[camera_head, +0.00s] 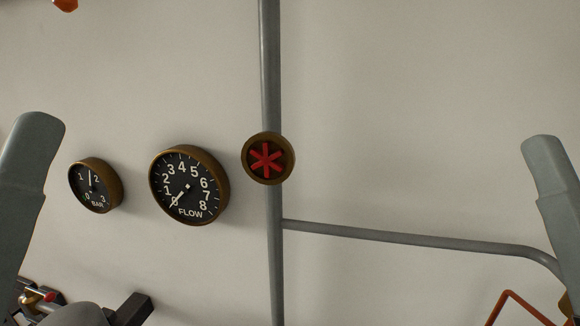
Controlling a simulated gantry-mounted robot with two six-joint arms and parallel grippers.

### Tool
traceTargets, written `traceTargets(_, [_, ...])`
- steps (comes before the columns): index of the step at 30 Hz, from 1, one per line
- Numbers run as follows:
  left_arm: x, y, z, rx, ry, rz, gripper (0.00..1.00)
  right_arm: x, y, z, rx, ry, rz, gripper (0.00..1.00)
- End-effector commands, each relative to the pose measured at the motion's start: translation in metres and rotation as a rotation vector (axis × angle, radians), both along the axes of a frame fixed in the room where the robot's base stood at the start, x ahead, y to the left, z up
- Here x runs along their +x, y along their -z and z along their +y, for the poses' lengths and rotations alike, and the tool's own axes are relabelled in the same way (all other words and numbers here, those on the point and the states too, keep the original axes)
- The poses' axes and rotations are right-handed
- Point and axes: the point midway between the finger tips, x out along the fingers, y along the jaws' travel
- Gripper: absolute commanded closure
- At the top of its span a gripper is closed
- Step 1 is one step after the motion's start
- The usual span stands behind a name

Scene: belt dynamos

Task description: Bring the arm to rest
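My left arm (28,180) comes in at the left edge as a grey link that runs down out of view. At the bottom left, a rounded grey part (75,316) and a dark block (132,309) show at the picture's edge. They may belong to my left wrist and gripper, but no fingertips can be made out. My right arm (556,190) shows as a grey link at the right edge. The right gripper is out of view. Nothing held can be seen.
A FLOW gauge (189,186), a smaller BAR gauge (95,186) and a red star-shaped valve wheel (267,158) are on the pale wall. A vertical grey pipe (271,75) branches right (400,237). An orange-red frame (510,300) shows at bottom right.

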Motion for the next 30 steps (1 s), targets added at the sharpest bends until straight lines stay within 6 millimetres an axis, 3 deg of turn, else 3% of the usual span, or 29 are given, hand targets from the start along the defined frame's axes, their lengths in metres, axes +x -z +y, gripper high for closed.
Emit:
traceTargets(2, [0.013, 0.015, 0.022, 0.057, -0.214, 0.078, 0.19, 0.000, 0.000, 0.000, 0.000, 0.000, 0.000, 0.50])
traceTargets(3, [0.012, -0.019, 0.020, 0.055, -0.200, 0.067, 0.19, 0.001, -0.031, 0.000, 0.000, 0.000, 0.003, 0.50])
traceTargets(11, [0.012, -0.120, 0.019, 0.053, -0.191, 0.067, 0.19, 0.000, -0.134, 0.000, 0.000, 0.000, -0.001, 0.50])
traceTargets(21, [0.013, -0.288, 0.019, 0.052, -0.190, 0.068, 0.19, 0.000, -0.302, 0.000, 0.000, 0.000, 0.000, 0.50])
traceTargets(25, [0.013, -0.328, 0.019, 0.052, -0.190, 0.068, 0.19, 0.000, -0.342, 0.000, 0.000, 0.000, 0.000, 0.50])
traceTargets(30, [0.013, -0.343, 0.019, 0.053, -0.190, 0.069, 0.19, 0.000, -0.357, 0.000, 0.000, 0.000, 0.000, 0.50])
